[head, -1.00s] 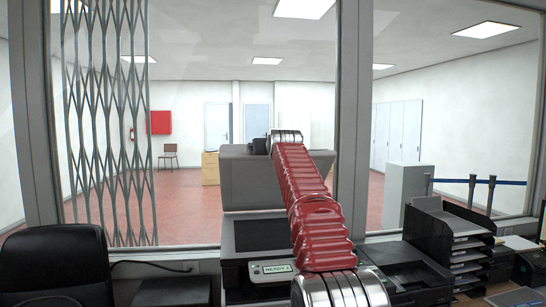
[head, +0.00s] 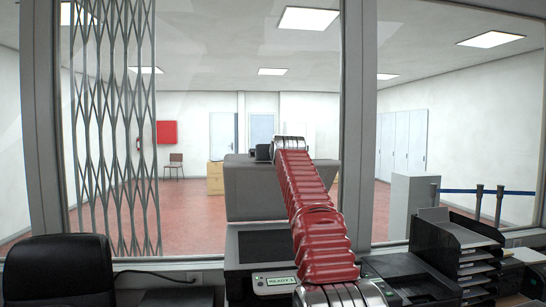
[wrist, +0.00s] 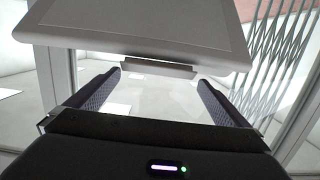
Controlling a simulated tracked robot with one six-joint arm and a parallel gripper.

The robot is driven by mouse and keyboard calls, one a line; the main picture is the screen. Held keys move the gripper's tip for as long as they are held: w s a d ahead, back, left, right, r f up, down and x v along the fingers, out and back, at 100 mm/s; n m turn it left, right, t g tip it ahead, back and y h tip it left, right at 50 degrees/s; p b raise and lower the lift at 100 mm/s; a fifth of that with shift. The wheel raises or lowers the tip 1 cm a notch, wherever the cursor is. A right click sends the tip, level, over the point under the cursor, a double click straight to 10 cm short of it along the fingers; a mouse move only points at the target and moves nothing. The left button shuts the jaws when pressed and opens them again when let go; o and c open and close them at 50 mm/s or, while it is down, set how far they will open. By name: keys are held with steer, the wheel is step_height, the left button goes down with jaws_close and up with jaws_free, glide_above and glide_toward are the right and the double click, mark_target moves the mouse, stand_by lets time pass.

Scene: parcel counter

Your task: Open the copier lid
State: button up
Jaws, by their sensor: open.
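The copier lid (head: 268,190) stands raised in the head view, a broad grey panel behind the copier's dark glass bed (head: 262,243). Part of it is hidden behind my red arm. The wrist view shows the lid (wrist: 145,40) as a pale panel with a narrow grip bar (wrist: 158,67) on its edge. My gripper (wrist: 160,78) is open, its two fingers apart on either side of the bar's ends. I see no finger closed on the bar. In the head view, my gripper is mostly hidden at the lid's top edge.
The copier's small display (head: 274,281) reads READY. A black chair (head: 58,270) is at left. A dark paper tray stack (head: 455,250) and a black machine (head: 410,280) are at right. A window with a folding metal grille (head: 115,130) stands behind the copier.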

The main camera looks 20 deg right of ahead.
steer(key=v, duration=1.3)
steer(key=shift+s, duration=0.2)
stand_by(0.3)
